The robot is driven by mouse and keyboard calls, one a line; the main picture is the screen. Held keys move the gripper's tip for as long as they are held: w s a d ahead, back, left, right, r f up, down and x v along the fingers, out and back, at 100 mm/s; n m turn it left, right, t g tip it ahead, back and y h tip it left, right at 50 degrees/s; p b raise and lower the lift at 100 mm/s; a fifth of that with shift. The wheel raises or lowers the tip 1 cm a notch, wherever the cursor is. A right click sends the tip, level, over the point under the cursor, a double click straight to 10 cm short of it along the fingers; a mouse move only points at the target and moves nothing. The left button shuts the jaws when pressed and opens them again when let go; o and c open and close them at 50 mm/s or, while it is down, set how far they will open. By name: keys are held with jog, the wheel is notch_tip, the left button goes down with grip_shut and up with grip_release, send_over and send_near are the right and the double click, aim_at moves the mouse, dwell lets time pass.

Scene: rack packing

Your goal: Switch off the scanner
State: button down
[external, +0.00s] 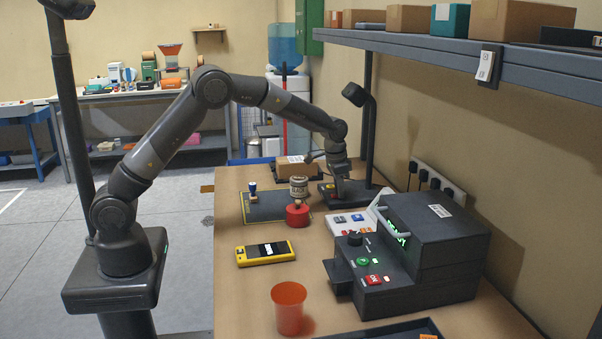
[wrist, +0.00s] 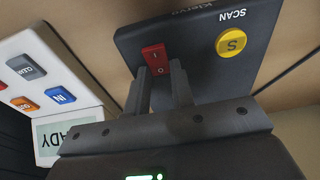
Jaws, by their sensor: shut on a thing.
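The scanner is a dark stand at the back of the bench, with a flat base (external: 328,195), a post and a black head (external: 356,94). In the wrist view its dark base (wrist: 205,50) carries a red rocker switch (wrist: 155,58) marked I and O, and a round yellow button (wrist: 231,42) under the word SCAN. My gripper (external: 340,197) is down at the base. In the wrist view its two fingers (wrist: 160,85) are around the lower part of the red switch, shut on it. I cannot tell which side of the switch is pressed in.
A white panel (wrist: 42,75) with coloured buttons stands beside the base. A red round object (external: 297,215), a tin (external: 298,187), a yellow handheld device (external: 266,253), an orange cup (external: 289,308) and a black machine (external: 430,240) are on the bench. A shelf (external: 450,48) overhangs the right side.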

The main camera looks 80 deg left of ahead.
aim_at(335, 195)
jog(key=c, duration=1.2)
grip_release()
jog(key=shift+c, duration=0.2)
notch_tip(335, 195, up, 11)
jog(key=s, duration=0.1)
jog(key=shift+s, duration=0.2)
jog(key=s+d+r+t, duration=0.1)
jog(key=s+d+r, duration=0.4)
jog(key=s, duration=0.5)
jog(key=s+d+r+t, duration=0.1)
jog(key=s+d+r, duration=0.2)
jog(key=s+r, duration=0.5)
jog(key=s+d+f, duration=0.1)
jog(key=s+f, duration=0.1)
jog(key=s, duration=0.6)
jog(key=s+d+f+t, duration=0.1)
jog(key=s+d+f, duration=0.1)
jog(key=s, duration=0.6)
jog(key=s+d+f+t, duration=0.1)
jog(key=s+d+f, duration=0.1)
jog(key=s, duration=0.6)
jog(key=shift+d, duration=0.25)
